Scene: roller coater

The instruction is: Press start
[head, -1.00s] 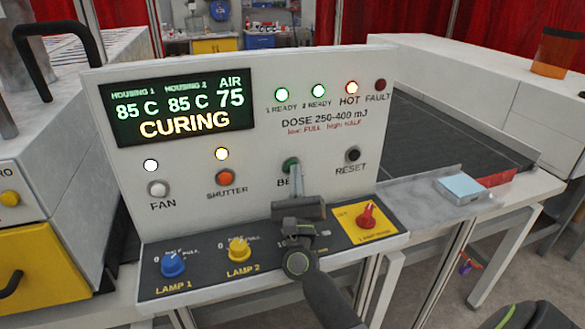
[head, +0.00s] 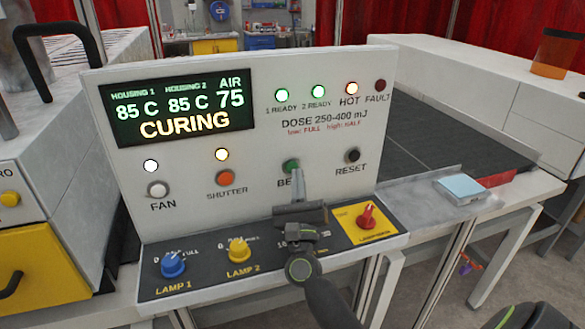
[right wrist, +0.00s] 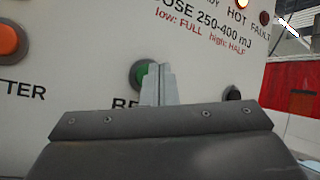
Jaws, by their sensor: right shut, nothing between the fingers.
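The white control panel (head: 200,130) shows CURING on its screen (head: 178,106). No button in view is labelled start. A green button (head: 290,165), its label partly hidden and starting with "BE", sits in the lower middle. My right gripper (head: 298,172) is shut and empty, its fingertips just in front of and slightly right of this button. In the right wrist view the fingertips (right wrist: 160,70) cover the right part of the green button (right wrist: 139,74). Whether they touch it I cannot tell. My left gripper is not in view.
Close by are the orange shutter button (head: 225,178), white fan button (head: 158,188) and black reset button (head: 353,155). Blue (head: 172,264), yellow (head: 239,249) and red (head: 367,216) knobs stand on the ledge below. A dark conveyor belt (head: 440,140) runs behind.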

